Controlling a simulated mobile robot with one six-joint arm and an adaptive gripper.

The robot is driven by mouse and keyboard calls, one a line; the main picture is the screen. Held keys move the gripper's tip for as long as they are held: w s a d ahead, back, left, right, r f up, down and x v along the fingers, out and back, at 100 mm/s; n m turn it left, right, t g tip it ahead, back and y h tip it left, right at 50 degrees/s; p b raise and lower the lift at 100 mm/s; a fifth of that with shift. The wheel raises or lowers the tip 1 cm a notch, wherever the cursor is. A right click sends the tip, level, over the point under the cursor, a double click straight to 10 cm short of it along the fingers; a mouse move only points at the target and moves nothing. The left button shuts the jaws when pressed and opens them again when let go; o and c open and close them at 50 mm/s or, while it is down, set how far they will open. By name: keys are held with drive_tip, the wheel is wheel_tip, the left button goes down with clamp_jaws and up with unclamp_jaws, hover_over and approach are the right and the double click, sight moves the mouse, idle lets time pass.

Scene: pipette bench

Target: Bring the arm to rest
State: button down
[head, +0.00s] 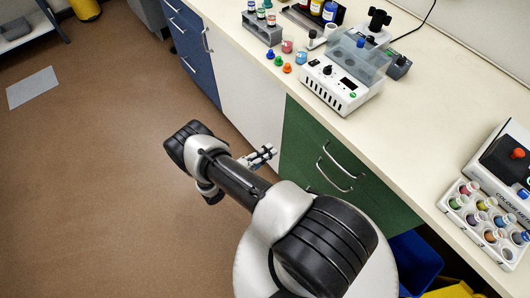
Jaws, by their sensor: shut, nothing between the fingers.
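My gripper (263,156) shows small in the head view, at the end of my arm, in front of the white cabinet door. It is shut and empty. My arm reaches out over the floor from the bottom of the picture, bent at the elbow. The gripper is apart from the bench and below the level of its top. Part of the wrist is hidden behind the arm link.
The cream bench top (420,130) runs along the right, above a green drawer unit (310,155). A white machine with a clear lid (345,85) and a vial rack (485,222) stand on it. A blue bin (415,262) is below. The brown floor (90,180) at left is mostly clear.

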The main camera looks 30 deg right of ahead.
drive_tip(key=shift+a, duration=0.65)
drive_tip(key=a+r+m+g+y, duration=0.2)
drive_tip(key=r+m+g+y, duration=0.15)
drive_tip(key=r+m, duration=0.9)
drive_tip(key=a+r+m+g+y, duration=0.2)
drive_tip(key=r+m+y, duration=0.4)
drive_tip(key=r, duration=1.1)
drive_tip(key=s+a+r+m+t+y, duration=0.4)
drive_tip(key=s+a+r+m, duration=0.1)
drive_tip(key=s+r+m, duration=0.3)
drive_tip(key=s+a+r+m+t+y, duration=0.4)
drive_tip(key=s+a+r+m+t, duration=0.1)
drive_tip(key=m, duration=0.5)
drive_tip(key=s+a+r, duration=0.1)
drive_tip(key=s+r, duration=0.1)
drive_tip(key=s, duration=0.1)
drive_tip(key=shift+s+r, duration=0.25)
drive_tip(key=shift+r, duration=0.1)
drive_tip(key=shift+d+m+y, duration=0.1)
drive_tip(key=shift+m+y, duration=0.15)
